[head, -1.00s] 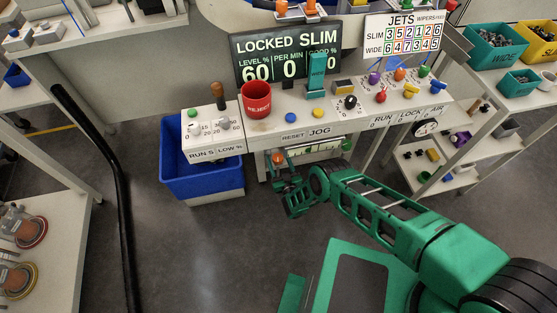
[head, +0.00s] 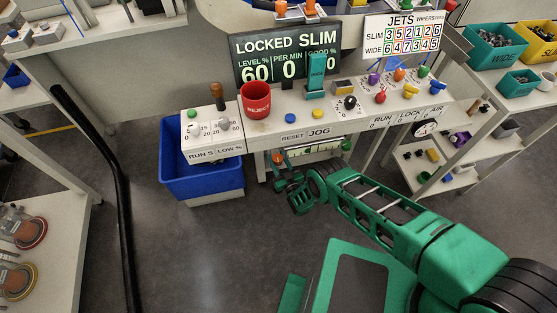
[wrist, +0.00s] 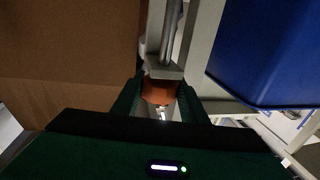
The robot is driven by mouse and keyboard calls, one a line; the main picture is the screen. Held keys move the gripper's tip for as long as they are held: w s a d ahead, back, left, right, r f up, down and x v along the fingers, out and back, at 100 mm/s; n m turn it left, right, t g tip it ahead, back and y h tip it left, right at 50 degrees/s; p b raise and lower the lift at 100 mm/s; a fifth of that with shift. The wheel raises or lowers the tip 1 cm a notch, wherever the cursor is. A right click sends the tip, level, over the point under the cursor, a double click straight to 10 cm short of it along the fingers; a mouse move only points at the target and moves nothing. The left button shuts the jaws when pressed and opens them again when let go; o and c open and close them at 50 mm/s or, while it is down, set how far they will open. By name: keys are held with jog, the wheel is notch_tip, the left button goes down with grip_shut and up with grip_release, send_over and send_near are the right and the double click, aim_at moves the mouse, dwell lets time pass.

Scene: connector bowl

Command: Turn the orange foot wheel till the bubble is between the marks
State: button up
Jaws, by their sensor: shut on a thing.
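The orange foot wheel (head: 278,158) sits under the front of the white console, at the left end of a pale level strip (head: 315,151). In the wrist view the orange wheel (wrist: 159,92) is between the two dark green fingers of my gripper (wrist: 160,101), below a grey metal bracket and rod. My gripper (head: 284,180) is shut on the wheel, reaching up from below. The bubble and its marks are too small to make out in the head view, and the strip does not show in the wrist view.
A blue bin (head: 203,170) stands left of my gripper. The console (head: 265,118) above carries a red REJECT cup (head: 256,100), knobs and buttons. A black bent rail (head: 122,200) stands further left. The floor in front is clear.

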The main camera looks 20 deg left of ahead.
jog(key=shift+d+n+g+y, duration=0.1)
jog(key=shift+n+g+y, duration=0.8)
jog(key=shift+g+y, duration=0.1)
jog(key=shift+w, duration=0.1)
jog(key=o, duration=1)
jog(key=shift+o, duration=0.2)
jog(key=v, duration=1.1)
